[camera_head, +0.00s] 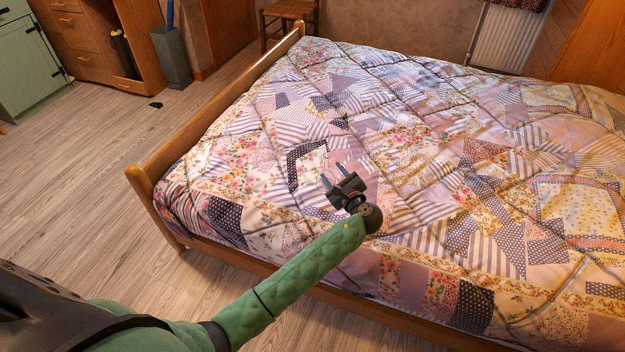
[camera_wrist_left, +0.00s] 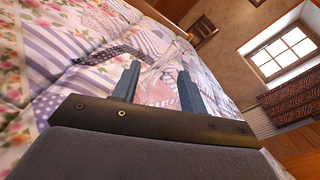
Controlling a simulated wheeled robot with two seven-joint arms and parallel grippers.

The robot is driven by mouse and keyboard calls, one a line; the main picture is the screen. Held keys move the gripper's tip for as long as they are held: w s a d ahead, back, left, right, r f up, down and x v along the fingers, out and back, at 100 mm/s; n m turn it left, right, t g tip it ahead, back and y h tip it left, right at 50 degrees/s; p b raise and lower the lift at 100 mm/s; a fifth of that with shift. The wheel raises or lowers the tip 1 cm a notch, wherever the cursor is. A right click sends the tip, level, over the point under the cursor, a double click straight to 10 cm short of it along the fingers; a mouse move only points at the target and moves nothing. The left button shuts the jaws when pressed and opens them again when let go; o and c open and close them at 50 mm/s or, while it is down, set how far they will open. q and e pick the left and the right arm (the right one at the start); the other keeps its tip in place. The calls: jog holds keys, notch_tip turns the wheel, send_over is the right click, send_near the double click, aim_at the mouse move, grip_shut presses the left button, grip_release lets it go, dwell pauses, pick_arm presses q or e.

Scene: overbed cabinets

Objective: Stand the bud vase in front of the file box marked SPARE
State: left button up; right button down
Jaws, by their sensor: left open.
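My left gripper (camera_head: 333,175) is over the patchwork quilt on the bed, its two fingers apart and pointing toward the far side. In the left wrist view the open fingers (camera_wrist_left: 158,68) frame a faint, clear, glass-like shape (camera_wrist_left: 165,62), which may be the bud vase. Its outline is too weak to tell whether it stands or lies, or whether the fingers touch it. I cannot make it out clearly in the head view. No file box and no SPARE marking show. My right gripper is not in view.
The bed (camera_head: 430,150) fills the middle and right, with a wooden rail (camera_head: 215,115) along its left end. Open wooden floor (camera_head: 110,180) lies to the left. A wooden desk (camera_head: 100,40), a grey bin (camera_head: 172,58) and a stool (camera_head: 290,12) stand at the back.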

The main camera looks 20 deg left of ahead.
aim_at(328, 161)
pick_arm(q)
jog(key=m, duration=0.2)
jog(key=r+m, duration=0.1)
jog(key=shift+w+d+r+m+t, duration=0.15)
jog(key=shift+d+r+m+t, duration=0.05)
jog(key=shift+m+t, duration=0.2)
jog(key=shift+m, duration=1)
jog(key=shift+x, duration=3.95)
jog(key=shift+f, duration=0.1)
grip_shut()
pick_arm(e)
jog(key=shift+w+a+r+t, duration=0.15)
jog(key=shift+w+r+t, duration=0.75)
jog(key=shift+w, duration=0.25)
